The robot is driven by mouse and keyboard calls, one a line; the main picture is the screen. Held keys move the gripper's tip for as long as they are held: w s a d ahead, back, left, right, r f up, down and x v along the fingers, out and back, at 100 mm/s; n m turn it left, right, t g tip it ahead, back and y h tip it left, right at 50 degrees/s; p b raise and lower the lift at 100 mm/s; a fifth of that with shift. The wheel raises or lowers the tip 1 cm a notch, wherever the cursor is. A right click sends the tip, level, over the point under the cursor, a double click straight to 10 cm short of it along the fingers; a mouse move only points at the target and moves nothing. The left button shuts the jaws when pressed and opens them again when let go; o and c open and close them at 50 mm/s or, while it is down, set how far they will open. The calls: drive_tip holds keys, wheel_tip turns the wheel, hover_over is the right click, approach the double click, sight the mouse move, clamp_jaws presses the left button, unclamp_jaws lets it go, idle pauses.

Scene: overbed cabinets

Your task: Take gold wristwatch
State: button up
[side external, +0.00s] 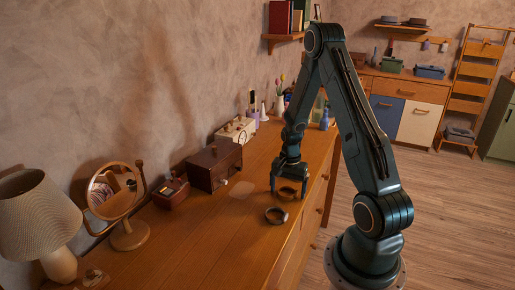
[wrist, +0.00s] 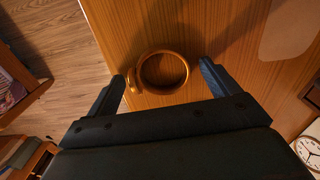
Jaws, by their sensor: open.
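The gold wristwatch is a closed gold loop (wrist: 163,92) lying on the wooden dresser top in the wrist view, with a small lump at its left side. It lies between and just beyond my open fingertips, and no contact shows. My gripper (wrist: 163,76) points down over it, with one dark finger on each side.
Along the wall stand a lamp (side external: 38,220), a round mirror (side external: 128,235), a red box (side external: 172,192), a dark wooden box (side external: 213,167) and a pale clock unit (side external: 240,129). Bottles and a vase stand behind my gripper.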

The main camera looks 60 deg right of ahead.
drive_tip(key=shift+c, duration=0.2)
drive_tip(key=c, duration=1.1)
drive_tip(key=shift+o, duration=0.2)
drive_tip(key=shift+r, duration=0.15)
wheel_tip(320, 180, up, 20)
idle(0.4)
